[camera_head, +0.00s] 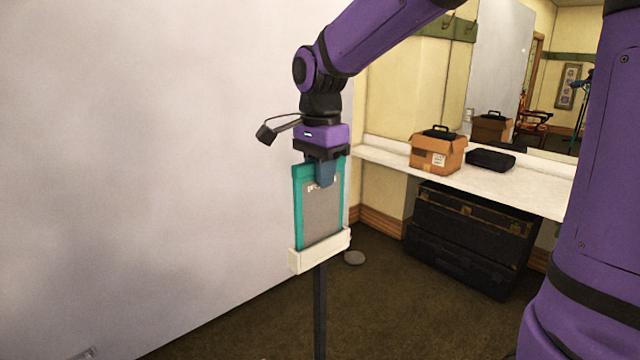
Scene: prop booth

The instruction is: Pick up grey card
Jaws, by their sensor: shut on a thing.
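The grey card (322,214) has a teal border and stands upright in a cream holder (320,252) on top of a thin dark post. My gripper (325,178) points straight down from above and is shut on the card's top edge. One blue finger lies over the front of the card near its top. The far finger is hidden behind the card. The card's lower edge sits at or behind the holder's front wall, so I cannot tell whether it is still seated there.
A large pale wall panel (140,150) fills the left side. A white counter (385,160) at the right bears a cardboard box (437,158) and a black case (490,160). Black trunks (465,240) stand below it.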

